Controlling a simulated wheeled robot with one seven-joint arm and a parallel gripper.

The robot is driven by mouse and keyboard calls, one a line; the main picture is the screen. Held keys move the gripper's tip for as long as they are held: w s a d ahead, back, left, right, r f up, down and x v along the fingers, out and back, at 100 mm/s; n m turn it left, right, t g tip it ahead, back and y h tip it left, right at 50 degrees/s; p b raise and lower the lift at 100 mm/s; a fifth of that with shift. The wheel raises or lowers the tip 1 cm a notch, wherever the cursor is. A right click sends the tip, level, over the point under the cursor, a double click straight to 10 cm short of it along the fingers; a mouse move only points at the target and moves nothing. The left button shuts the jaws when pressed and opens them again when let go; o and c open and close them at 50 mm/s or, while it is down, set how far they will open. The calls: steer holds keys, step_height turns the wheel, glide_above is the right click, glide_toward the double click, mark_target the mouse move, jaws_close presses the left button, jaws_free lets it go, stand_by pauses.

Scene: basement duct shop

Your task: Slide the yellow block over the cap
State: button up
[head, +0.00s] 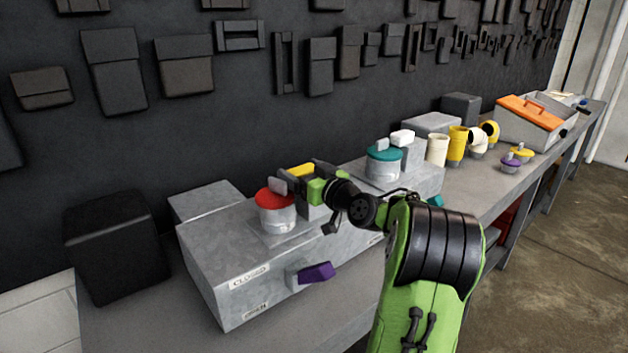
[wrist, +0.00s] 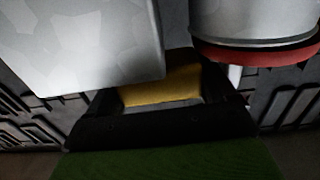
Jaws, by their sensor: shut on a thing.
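The yellow block (head: 302,170) sits at the top of a grey upright box, next to a round metal canister (head: 278,218) with a red cap (head: 268,198). A grey tab stands on the cap. In the wrist view, the yellow block (wrist: 162,88) lies between the dark jaws of my gripper (wrist: 165,100), which is shut on it. The red cap (wrist: 255,55) is to the right there and the grey box (wrist: 85,45) to the left. In the head view my gripper (head: 312,180) partly hides the block and box. The block appears beside the cap, not over it.
The canister stands on a large grey metal housing (head: 235,262) with a purple handle (head: 316,272) on its front. A similar canister with a teal cap (head: 384,153) and a white block (head: 402,137) stands to the right. A black box (head: 115,248) is at the left.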

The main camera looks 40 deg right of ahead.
steer(key=shift+w+a+f, duration=0.1)
steer(key=shift+a, duration=0.2)
steer(key=o, duration=1.2)
steer(key=shift+o, duration=0.7)
steer(key=shift+a, duration=0.1)
steer(key=shift+y, duration=0.3)
